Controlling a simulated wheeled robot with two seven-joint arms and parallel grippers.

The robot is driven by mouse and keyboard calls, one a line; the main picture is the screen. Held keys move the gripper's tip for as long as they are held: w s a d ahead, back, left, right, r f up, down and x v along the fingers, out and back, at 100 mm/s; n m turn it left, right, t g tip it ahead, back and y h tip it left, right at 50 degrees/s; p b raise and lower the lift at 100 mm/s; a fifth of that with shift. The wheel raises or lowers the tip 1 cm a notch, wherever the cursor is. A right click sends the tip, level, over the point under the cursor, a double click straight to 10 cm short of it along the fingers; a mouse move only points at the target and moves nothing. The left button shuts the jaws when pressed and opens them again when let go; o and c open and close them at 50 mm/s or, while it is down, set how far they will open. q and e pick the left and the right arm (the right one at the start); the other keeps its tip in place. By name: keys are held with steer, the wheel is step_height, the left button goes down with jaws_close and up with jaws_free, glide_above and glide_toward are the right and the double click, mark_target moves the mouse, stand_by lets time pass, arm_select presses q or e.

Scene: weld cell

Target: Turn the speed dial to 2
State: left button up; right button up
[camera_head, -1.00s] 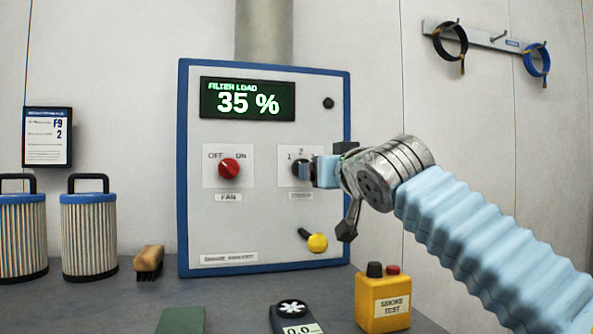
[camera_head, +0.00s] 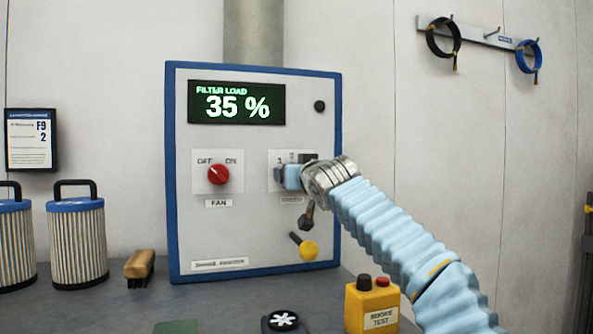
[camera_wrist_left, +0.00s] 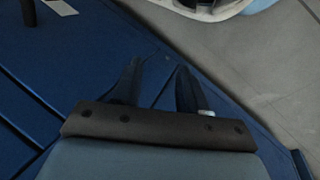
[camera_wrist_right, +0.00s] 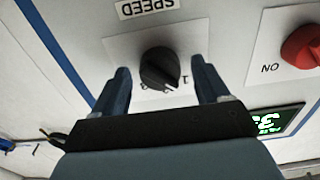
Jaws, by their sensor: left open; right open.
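The black speed dial (camera_wrist_right: 160,68) sits on a white plate under an upside-down SPEED label in the right wrist view. Its exact setting is hard to read; a 1 and part of other digits show beside it. My right gripper (camera_wrist_right: 163,85) is open, with one finger on each side of the dial; whether they touch it is unclear. In the head view my right gripper (camera_head: 284,177) is at the panel (camera_head: 205,240) and hides most of the dial. My left gripper (camera_wrist_left: 158,85) is open and empty above a dark blue surface, out of the head view.
The red fan knob (camera_head: 218,174) is left of the dial, and a yellow-ended lever (camera_head: 308,249) is below it. The display (camera_head: 236,103) reads FILTER LOAD 35 %. A yellow smoke test box (camera_head: 371,306), a brush (camera_head: 139,265) and filter cartridges (camera_head: 77,245) stand on the bench.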

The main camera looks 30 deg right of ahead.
steer(key=c, duration=1)
steer(key=shift+c, duration=0.2)
steer(key=shift+f+m+b, duration=0.1)
steer(key=shift+m+b, duration=0.2)
steer(key=m+b, duration=0.2)
steer(key=m, duration=0.6)
steer(key=shift+b, duration=0.4)
steer(key=o, duration=1)
